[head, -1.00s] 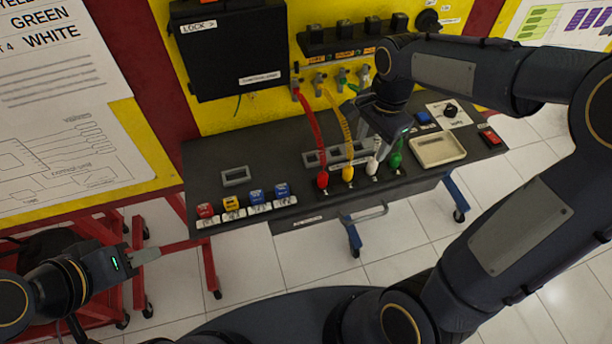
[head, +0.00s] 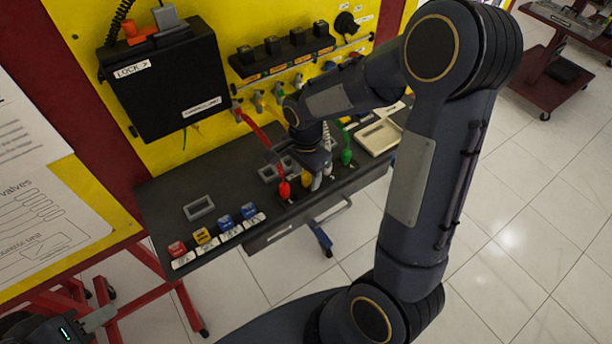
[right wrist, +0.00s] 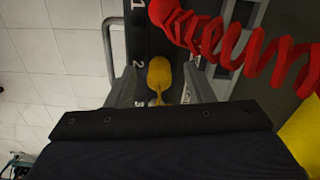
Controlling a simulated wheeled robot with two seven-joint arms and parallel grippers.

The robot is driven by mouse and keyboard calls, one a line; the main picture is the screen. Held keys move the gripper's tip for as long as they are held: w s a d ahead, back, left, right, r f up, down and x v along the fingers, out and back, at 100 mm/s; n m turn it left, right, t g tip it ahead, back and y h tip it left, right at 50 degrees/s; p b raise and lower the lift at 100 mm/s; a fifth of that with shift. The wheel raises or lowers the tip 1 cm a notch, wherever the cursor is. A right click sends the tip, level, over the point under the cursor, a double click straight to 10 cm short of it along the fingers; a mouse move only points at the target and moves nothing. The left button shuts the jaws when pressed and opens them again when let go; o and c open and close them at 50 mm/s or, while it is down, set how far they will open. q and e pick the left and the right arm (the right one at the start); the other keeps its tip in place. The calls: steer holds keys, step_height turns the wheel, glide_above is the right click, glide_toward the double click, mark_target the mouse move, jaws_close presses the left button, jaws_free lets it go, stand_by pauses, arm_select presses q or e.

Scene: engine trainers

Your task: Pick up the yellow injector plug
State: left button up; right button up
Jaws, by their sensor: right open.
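The yellow injector plug (right wrist: 159,75) stands at the place marked 2 on the bench's dark strip. In the right wrist view it lies between the two fingers of my right gripper (right wrist: 160,88), which is open with a gap visible on both sides. In the head view the plug (head: 306,178) is partly hidden by my right gripper (head: 318,178), which reaches down over it. My left gripper (head: 98,318) is low at the left, away from the bench; its jaw opening is not clear.
The red plug (head: 284,189) with its coiled red cable stands close on one side, and the green plug (head: 346,156) further right. A white plug is mostly hidden by my gripper. A beige tray (head: 378,137) and several coloured relays (head: 203,236) sit on the bench (head: 160,205).

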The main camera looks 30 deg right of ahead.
jaws_close()
steer(key=shift+r, duration=0.1)
stand_by(0.3)
